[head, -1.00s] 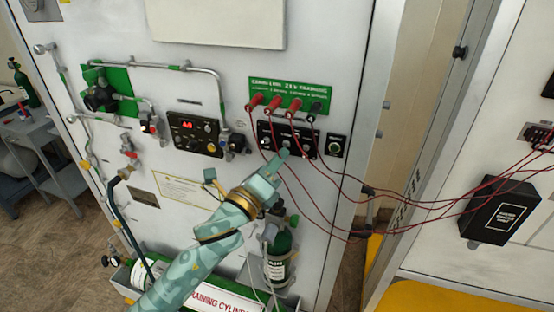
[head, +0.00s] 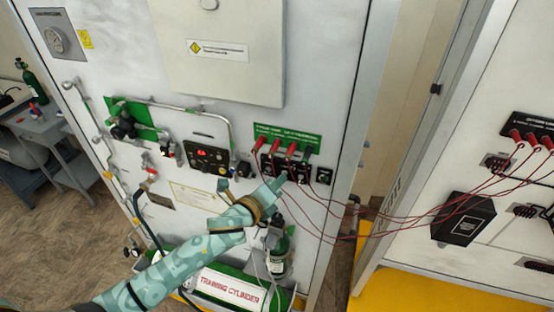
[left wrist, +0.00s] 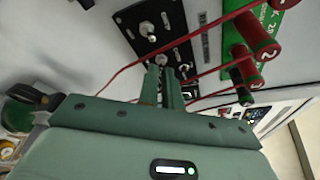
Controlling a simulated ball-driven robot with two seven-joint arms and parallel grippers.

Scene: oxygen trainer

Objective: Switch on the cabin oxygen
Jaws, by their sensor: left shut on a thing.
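A black panel with metal toggle switches (head: 298,168) sits below a green label plate (head: 287,138) on the white cabinet wall. It also shows in the left wrist view (left wrist: 137,15), with one toggle (left wrist: 148,32) beyond the fingers. My left gripper (head: 279,181) is at the panel's lower edge. In the left wrist view my left gripper's fingers (left wrist: 165,75) are close together, shut on a small toggle switch (left wrist: 160,60) mostly hidden between the tips. I cannot read which switch it is. My right gripper is not in view.
A green training cylinder (head: 205,275) lies below.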

